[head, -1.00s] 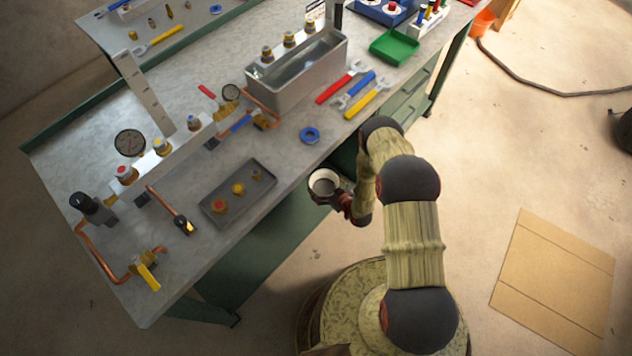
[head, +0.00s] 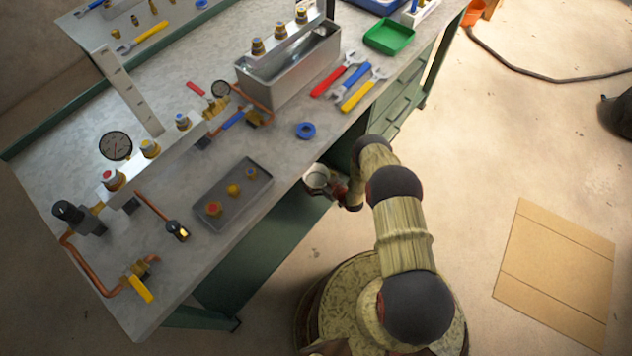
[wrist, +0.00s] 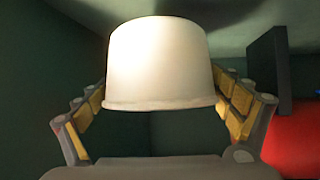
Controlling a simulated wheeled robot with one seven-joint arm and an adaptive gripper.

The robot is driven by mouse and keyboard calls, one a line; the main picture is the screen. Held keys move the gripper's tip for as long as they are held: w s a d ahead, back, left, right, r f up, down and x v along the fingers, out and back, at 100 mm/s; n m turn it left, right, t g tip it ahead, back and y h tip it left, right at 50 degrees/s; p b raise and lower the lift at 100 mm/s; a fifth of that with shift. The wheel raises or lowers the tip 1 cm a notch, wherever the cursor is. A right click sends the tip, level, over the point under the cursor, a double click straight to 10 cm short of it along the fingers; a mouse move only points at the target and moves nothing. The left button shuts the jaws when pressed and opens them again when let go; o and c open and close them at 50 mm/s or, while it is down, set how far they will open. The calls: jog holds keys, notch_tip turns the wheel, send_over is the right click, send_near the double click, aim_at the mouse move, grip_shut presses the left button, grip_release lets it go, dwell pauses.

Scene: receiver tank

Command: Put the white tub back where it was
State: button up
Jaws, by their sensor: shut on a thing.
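The white tub (wrist: 160,65) fills the middle of the wrist view, between the yellow-padded fingers of my gripper (wrist: 163,95). The fingers are shut on it from both sides. In the head view the tub (head: 318,178) is small and partly hidden, with its open top showing. My gripper (head: 328,186) holds it beside the front edge of the workbench (head: 265,140), off the bench top. What is inside the tub cannot be made out clearly.
A grey tray (head: 208,222) with several small fittings lies near the bench's front edge. A blue ring (head: 305,130), wrenches (head: 362,90), a metal tank (head: 262,88) and a green tray (head: 388,36) are further back. A cardboard sheet (head: 555,270) lies on the floor.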

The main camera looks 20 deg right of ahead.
aim_at(316, 178)
jog(key=w+f, duration=0.1)
jog(key=w+f+b, duration=0.1)
jog(key=w+f, duration=0.1)
jog(key=shift+d+f+b, duration=0.35)
jog(key=shift+f+b, duration=0.05)
jog(key=shift+w+f+b, duration=0.1)
jog(key=shift+f+b, duration=0.6)
jog(key=shift+f, duration=0.9)
jog(key=shift+f, duration=0.1)
jog(key=o, duration=1.1)
jog(key=shift+o, duration=0.2)
